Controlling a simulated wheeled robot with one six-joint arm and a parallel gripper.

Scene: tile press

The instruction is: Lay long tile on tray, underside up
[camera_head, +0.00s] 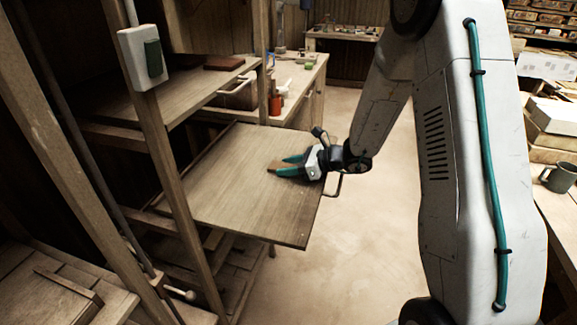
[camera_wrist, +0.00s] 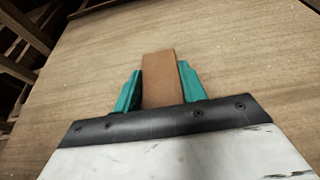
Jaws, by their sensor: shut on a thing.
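The long tile (camera_wrist: 160,78) is a flat reddish-brown strip between the two teal fingers of my gripper (camera_wrist: 160,85) in the wrist view. Its far end sticks out a little past the fingertips, and its near end is hidden behind the gripper body. In the head view my gripper (camera_head: 287,165) is over the wooden tray board (camera_head: 230,205), near its right edge, and the tile (camera_head: 275,166) shows small between the fingers. I cannot tell whether the tile touches the board, nor which face is up.
The board is otherwise bare. A wooden rack post (camera_head: 170,165) stands left of it. A shelf (camera_head: 165,100) holds a reddish-brown slab (camera_head: 224,63). A bench behind carries a red-brown jar (camera_head: 275,104). Open floor (camera_head: 375,230) lies to the right.

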